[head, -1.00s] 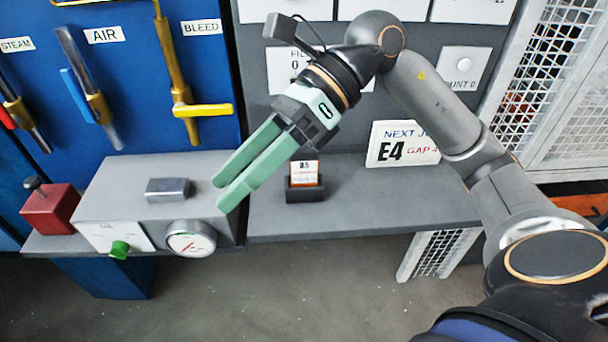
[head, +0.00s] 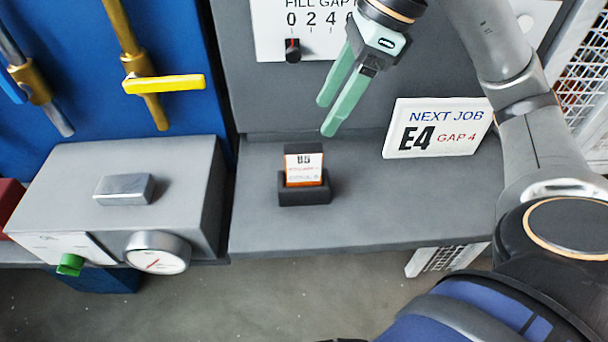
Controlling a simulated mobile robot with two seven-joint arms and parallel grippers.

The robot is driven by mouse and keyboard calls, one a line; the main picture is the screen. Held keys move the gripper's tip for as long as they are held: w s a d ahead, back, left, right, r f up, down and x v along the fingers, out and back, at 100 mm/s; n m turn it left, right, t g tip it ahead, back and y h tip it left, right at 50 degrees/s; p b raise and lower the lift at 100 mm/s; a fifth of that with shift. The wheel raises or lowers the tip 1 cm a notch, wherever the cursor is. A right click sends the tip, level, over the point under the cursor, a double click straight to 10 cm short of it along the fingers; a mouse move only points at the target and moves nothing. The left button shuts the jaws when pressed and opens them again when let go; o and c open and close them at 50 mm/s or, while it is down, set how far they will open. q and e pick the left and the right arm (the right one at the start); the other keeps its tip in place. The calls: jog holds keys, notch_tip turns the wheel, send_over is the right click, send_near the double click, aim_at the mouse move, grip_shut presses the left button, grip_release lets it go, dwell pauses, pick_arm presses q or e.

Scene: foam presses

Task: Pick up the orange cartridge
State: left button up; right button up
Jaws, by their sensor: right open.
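The orange cartridge (head: 304,170) stands upright in a small dark holder (head: 304,195) on the grey shelf. Its front carries a white label that seems to read B5. My right gripper (head: 325,118) is above and slightly right of the cartridge, near the back panel. Its two green fingers point down and to the left, apart, with nothing between them. The gripper does not touch the cartridge. My left gripper does not show.
A grey box (head: 190,195) with a metal block (head: 124,189), a gauge (head: 158,252) and a green knob (head: 70,265) stands left of the holder. A NEXT JOB E4 sign (head: 438,128) stands at right. The grey shelf (head: 400,215) is clear around the holder.

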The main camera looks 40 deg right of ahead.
aim_at(296, 163)
jog(key=b+x, duration=0.1)
jog(key=x, duration=0.6)
jog(key=shift+s+d+f, duration=0.1)
jog(key=shift+f, duration=0.15)
jog(key=shift+w+x, duration=0.2)
jog(key=shift+x, duration=1.35)
jog(key=shift+w+x, duration=0.2)
jog(key=shift+x, duration=1.35)
jog(key=shift+d+r, duration=0.1)
jog(key=shift+d, duration=0.05)
grip_shut()
